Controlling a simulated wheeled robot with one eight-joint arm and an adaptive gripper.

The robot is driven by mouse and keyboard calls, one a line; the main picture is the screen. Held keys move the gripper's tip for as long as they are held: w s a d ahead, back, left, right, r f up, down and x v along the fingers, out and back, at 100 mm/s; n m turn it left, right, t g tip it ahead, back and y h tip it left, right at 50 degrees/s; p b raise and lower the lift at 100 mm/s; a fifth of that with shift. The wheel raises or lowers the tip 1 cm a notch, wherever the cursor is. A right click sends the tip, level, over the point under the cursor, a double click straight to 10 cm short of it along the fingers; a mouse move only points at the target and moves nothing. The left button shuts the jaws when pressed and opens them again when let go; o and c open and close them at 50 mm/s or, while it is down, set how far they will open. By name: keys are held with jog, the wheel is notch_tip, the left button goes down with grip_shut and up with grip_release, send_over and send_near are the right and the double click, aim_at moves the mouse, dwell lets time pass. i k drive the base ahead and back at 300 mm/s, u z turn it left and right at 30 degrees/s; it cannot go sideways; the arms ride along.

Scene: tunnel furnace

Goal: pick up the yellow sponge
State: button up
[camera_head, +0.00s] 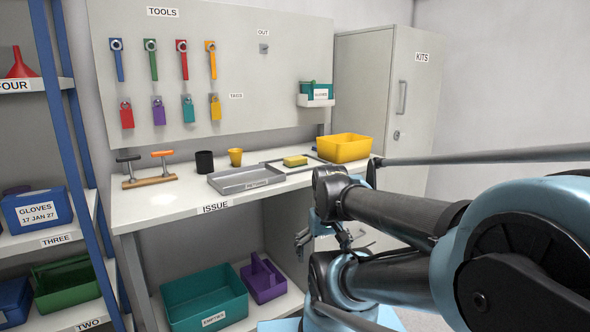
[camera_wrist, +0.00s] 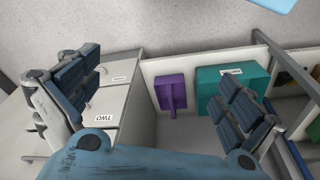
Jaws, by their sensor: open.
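The yellow sponge (camera_head: 295,161) lies on a flat, dark-rimmed tray (camera_head: 312,165) on the white bench top in the head view. The sponge does not show in the wrist view. My gripper (camera_head: 318,243) is below the bench top's front edge in the head view, apart from the sponge and lower than it. In the wrist view my gripper (camera_wrist: 165,95) has its two padded fingers spread wide with nothing between them. Part of the gripper is hidden behind my arm in the head view.
On the bench (camera_head: 165,209) stand a grey metal tray (camera_head: 247,180), a yellow cup (camera_head: 235,157), a black cup (camera_head: 204,162) and a yellow bin (camera_head: 344,148). Below are a teal crate (camera_head: 204,297) and a purple caddy (camera_head: 263,279). A blue-posted shelf (camera_head: 75,130) stands left, a cabinet right.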

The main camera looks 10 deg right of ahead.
aim_at(299, 160)
jog(key=u, duration=2.1)
jog(key=k, duration=1.1)
jog(key=z, duration=0.85)
jog(key=i, duration=1)
jog(key=u, duration=0.05)
